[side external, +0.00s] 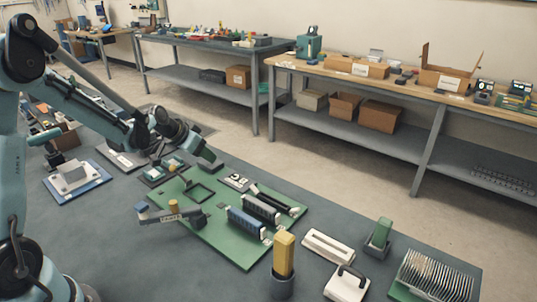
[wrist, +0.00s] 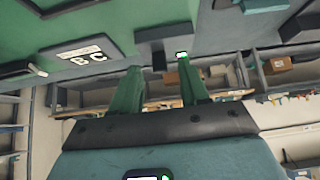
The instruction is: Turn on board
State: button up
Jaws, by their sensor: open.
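The green board (side external: 215,235) lies flat on the dark table in the side external view. It carries a square dark frame (side external: 199,192), a white-marked label plate (side external: 237,183) and two long slot blocks (side external: 262,208). My gripper (side external: 212,163) is above the board's far edge. In the wrist view, my gripper (wrist: 160,75) is open, its two green fingers apart with nothing held between them. The board also shows in the wrist view (wrist: 110,15), with white lettering. A small part with a lit green-white face (wrist: 182,54) shows by the right fingertip; I cannot tell if it is a switch.
A blue-grey lever-like tool (side external: 170,214) lies across the board's left edge. A yellow block in a dark holder (side external: 284,255), a green block (side external: 379,238), a white tray (side external: 328,247) and a finned heat sink (side external: 436,275) stand to the right. Benches stand behind.

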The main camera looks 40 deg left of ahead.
jog(key=v, duration=1.1)
jog(key=shift+s+r, duration=0.1)
jog(key=shift+r, duration=0.05)
jog(key=s+d, duration=1.1)
jog(key=d, duration=0.5)
jog(key=shift+d, duration=0.25)
